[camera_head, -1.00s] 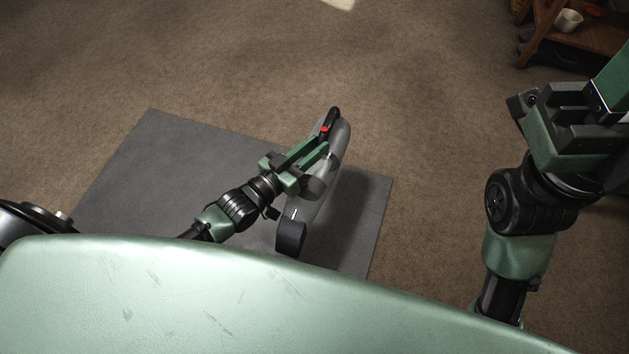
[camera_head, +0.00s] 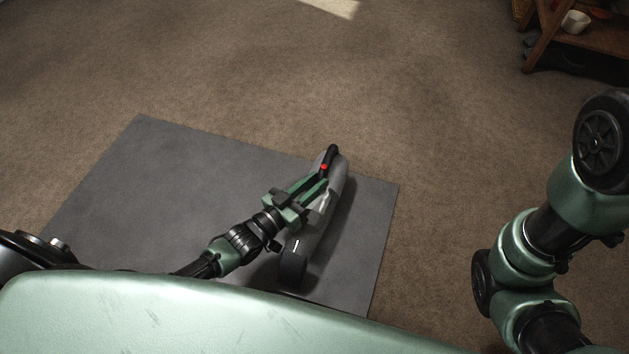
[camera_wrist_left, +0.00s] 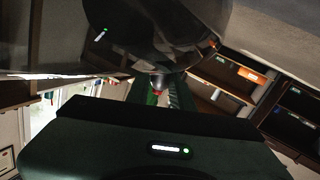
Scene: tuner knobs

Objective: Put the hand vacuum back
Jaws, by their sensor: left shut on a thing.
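The hand vacuum (camera_head: 304,236) is grey with a black handle, a red button and a dark round end. In the head view it is over the right part of a dark grey mat. My left gripper (camera_head: 322,184) is shut on its handle, near the red button. In the left wrist view the vacuum's dark body (camera_wrist_left: 155,30) fills the top and the red button shows between my fingers (camera_wrist_left: 155,90). I cannot tell whether the vacuum touches the mat. My right arm shows at the right, but its gripper is out of view.
The grey mat (camera_head: 150,190) lies on brown carpet (camera_head: 240,80), with its left part bare. A wooden shelf (camera_head: 548,45) with a white cup (camera_head: 576,22) stands at the far top right. The carpet between mat and shelf is clear.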

